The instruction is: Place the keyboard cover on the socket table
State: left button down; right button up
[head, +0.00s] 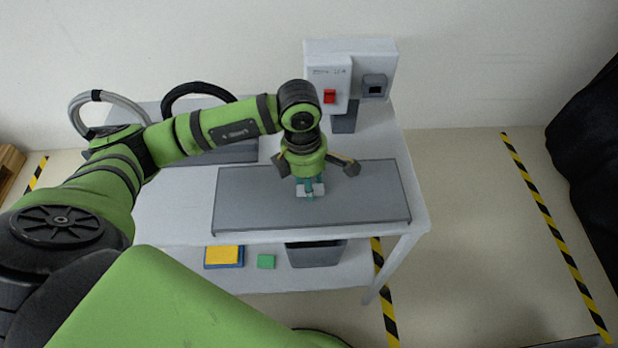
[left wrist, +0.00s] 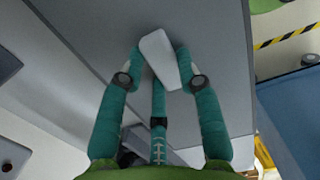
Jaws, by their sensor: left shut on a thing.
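The keyboard cover (head: 250,200) is a wide, flat grey panel with a small white handle (head: 318,190) near its middle. It lies level at the top of the white socket table (head: 180,215), along its front edge. I cannot tell whether it touches the tabletop. My left gripper (head: 310,187) points down over the cover and is shut on the handle. In the left wrist view the teal fingers (left wrist: 163,68) close around the white handle (left wrist: 157,50), with the grey cover (left wrist: 220,40) behind. My right gripper is not in view.
A white box with a red switch (head: 329,97) and a dark socket (head: 375,85) stands at the table's back right. A grey hose (head: 84,98) and a black hose (head: 195,88) arch at the back left. The lower shelf holds a dark bin (head: 315,256) and yellow (head: 224,253) and green (head: 266,262) pieces.

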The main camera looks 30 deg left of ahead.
pick_arm(q)
jog(key=shift+f, duration=0.15)
jog(key=shift+f, duration=0.1)
jog(key=shift+f+b, duration=0.15)
jog(key=shift+b, duration=0.15)
jog(key=c, duration=0.9)
grip_release()
jog(key=shift+o, duration=0.2)
jog(key=shift+r, duration=0.2)
